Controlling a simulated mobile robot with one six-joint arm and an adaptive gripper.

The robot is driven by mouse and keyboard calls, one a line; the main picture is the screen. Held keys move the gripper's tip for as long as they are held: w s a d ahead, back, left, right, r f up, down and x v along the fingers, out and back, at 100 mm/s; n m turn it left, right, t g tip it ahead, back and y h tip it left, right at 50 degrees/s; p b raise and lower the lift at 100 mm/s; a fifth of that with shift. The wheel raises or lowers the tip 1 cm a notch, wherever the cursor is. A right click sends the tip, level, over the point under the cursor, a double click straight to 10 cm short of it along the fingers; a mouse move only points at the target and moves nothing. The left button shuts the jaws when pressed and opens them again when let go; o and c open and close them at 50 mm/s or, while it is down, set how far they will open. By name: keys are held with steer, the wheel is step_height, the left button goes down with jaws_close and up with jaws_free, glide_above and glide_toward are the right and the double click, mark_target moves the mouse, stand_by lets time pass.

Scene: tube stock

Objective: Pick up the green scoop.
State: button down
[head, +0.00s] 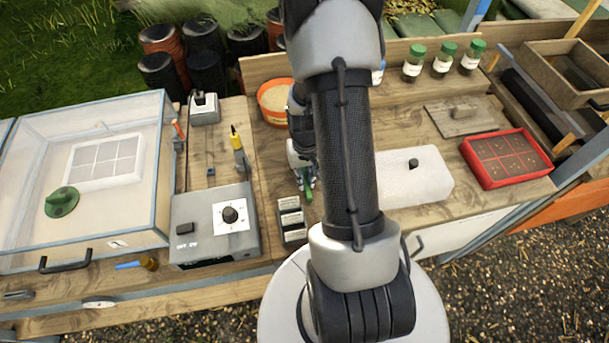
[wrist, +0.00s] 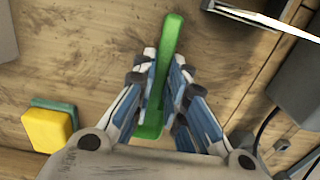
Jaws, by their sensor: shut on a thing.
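The green scoop (wrist: 173,45) is long and thin in the wrist view, lying between the two fingers of my gripper (wrist: 164,62). The fingers are shut on it, and its far end sticks out past the fingertips over bare wood. In the head view a small green part of the scoop (head: 309,194) shows below my gripper (head: 305,178), just left of my arm. My arm hides much of the gripper there. I cannot tell whether the scoop touches the bench.
A grey box with a dial (head: 230,214) and small labelled blocks (head: 291,220) stand close by. An orange-rimmed bowl (head: 266,108) is behind, a white block (head: 425,175) and red tray (head: 506,157) to the right. A yellow-and-green block (wrist: 46,130) lies left in the wrist view.

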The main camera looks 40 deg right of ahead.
mark_target(305, 180)
step_height(305, 180, up, 20)
steer(key=p, duration=0.5)
steer(key=shift+f, duration=0.1)
